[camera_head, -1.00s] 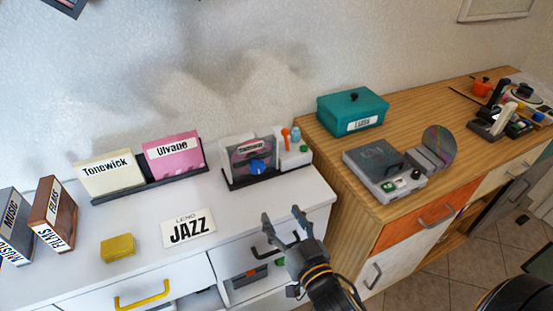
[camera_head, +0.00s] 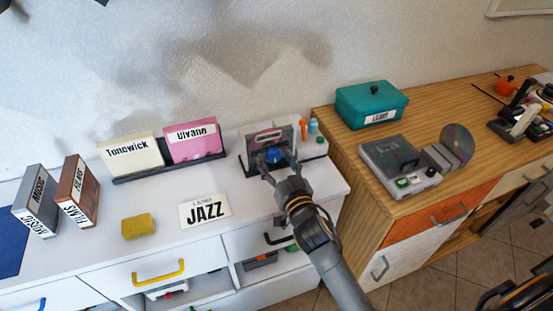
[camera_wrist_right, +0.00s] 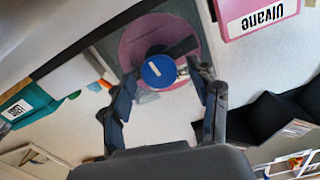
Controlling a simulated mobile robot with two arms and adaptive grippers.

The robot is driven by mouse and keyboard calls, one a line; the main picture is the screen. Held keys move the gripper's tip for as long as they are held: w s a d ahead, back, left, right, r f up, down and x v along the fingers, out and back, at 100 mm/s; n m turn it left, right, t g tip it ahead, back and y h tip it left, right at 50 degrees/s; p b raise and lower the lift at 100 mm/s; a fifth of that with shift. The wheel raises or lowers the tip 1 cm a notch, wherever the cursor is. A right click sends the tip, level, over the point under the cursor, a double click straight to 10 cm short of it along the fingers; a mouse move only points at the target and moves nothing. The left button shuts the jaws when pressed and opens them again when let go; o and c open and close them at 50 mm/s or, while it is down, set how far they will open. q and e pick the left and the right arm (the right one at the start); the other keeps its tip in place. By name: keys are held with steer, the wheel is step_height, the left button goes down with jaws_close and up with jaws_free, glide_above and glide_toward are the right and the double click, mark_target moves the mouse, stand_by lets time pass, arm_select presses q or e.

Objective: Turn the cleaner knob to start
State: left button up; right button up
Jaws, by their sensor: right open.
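The cleaner (camera_head: 258,140) is a dark upright unit on the white cabinet top, with a pinkish disc (camera_wrist_right: 135,40) in it. Its round blue knob (camera_head: 274,156) faces the front; in the right wrist view the knob (camera_wrist_right: 158,71) shows a white mark. My right gripper (camera_head: 279,170) is open just in front of the knob. In the right wrist view its two fingers (camera_wrist_right: 163,93) stand on either side of the knob's lower part, with the knob near their tips. I cannot tell whether they touch it. My left gripper is not in view.
Orange and light-blue bottles (camera_head: 312,126) stand right of the cleaner. A rack holds a cream sleeve (camera_head: 131,155) and a pink sleeve (camera_head: 192,143) to its left. A JAZZ card (camera_head: 205,211) and a yellow block (camera_head: 138,226) lie in front. A wooden cabinet (camera_head: 350,155) stands right.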

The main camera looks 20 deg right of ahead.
steer(key=shift+w, duration=0.1)
steer(key=c, duration=1.2)
